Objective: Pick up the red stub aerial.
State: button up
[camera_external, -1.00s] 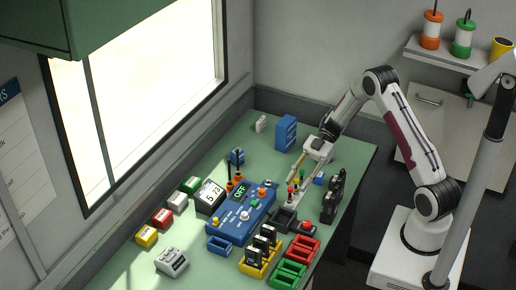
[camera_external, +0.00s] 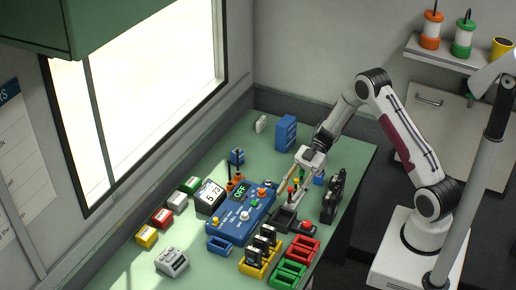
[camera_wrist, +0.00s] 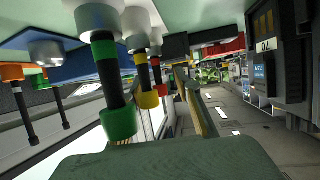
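The red stub aerial (camera_external: 291,189) stands upright at the near end of a short row in the external view. In the wrist view, which looks upside down, its red tip (camera_wrist: 163,91) is the farthest of the row. The yellow aerial (camera_wrist: 148,99) and the green aerial (camera_wrist: 118,123) stand nearer the camera, partly in front of it. My gripper (camera_external: 299,170) is low over the row, close to the aerials. In the wrist view its narrow fingers (camera_wrist: 194,108) are beside the row and apart from the red tip. Their opening is unclear.
A blue control box (camera_external: 240,212) with knobs stands left of the row. Black radios (camera_external: 334,198) stand to its right. Red (camera_external: 303,250), green (camera_external: 288,274) and yellow (camera_external: 258,263) racks are in front. A blue cabinet (camera_external: 286,133) stands behind.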

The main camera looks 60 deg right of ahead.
grip_shut()
jog(key=shift+r, duration=0.1)
jog(key=shift+r, duration=4.9)
